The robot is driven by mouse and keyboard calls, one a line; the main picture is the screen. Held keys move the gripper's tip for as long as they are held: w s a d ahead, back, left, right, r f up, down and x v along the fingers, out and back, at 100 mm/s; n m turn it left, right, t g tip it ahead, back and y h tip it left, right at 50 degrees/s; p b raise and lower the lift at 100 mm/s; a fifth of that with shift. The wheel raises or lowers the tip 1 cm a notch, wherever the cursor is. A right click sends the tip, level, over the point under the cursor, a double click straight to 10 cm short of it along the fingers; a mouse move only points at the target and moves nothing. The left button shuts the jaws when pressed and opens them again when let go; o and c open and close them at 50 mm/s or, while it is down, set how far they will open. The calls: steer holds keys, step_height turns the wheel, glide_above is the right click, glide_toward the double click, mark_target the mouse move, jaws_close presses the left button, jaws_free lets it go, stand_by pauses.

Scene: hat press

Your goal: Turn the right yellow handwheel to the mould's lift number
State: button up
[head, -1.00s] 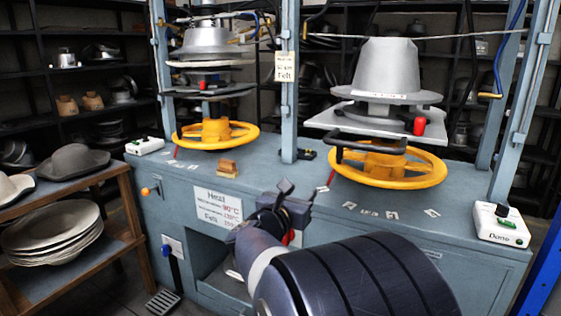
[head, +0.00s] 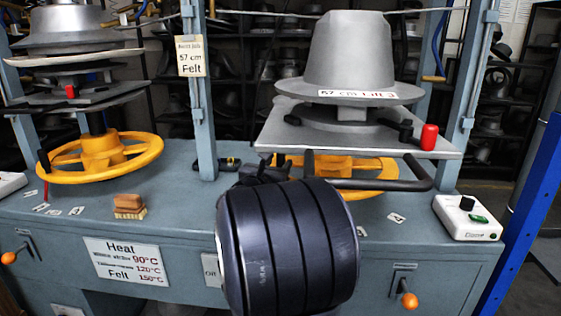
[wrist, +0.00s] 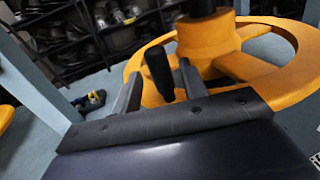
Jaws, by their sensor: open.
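The right yellow handwheel (head: 378,166) sits under the right press, partly hidden by my arm and a dark bar. In the wrist view the wheel (wrist: 285,95) fills the right side. Its upright black knob (wrist: 158,75) stands between the two fingers of my open gripper (wrist: 158,88). I cannot tell whether the fingers touch it. In the head view my gripper (head: 264,172) is mostly hidden behind my arm, at the wheel's left side. The grey hat mould (head: 345,55) above carries a label (head: 358,94) that seems to read "57 cm Lift 3".
The left yellow wheel (head: 60,165) is apart. A blue-grey post (head: 200,130) with a felt card stands between them. A switch box (head: 467,217) is at right.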

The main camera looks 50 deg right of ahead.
steer(key=shift+x, duration=1.5)
jaws_close()
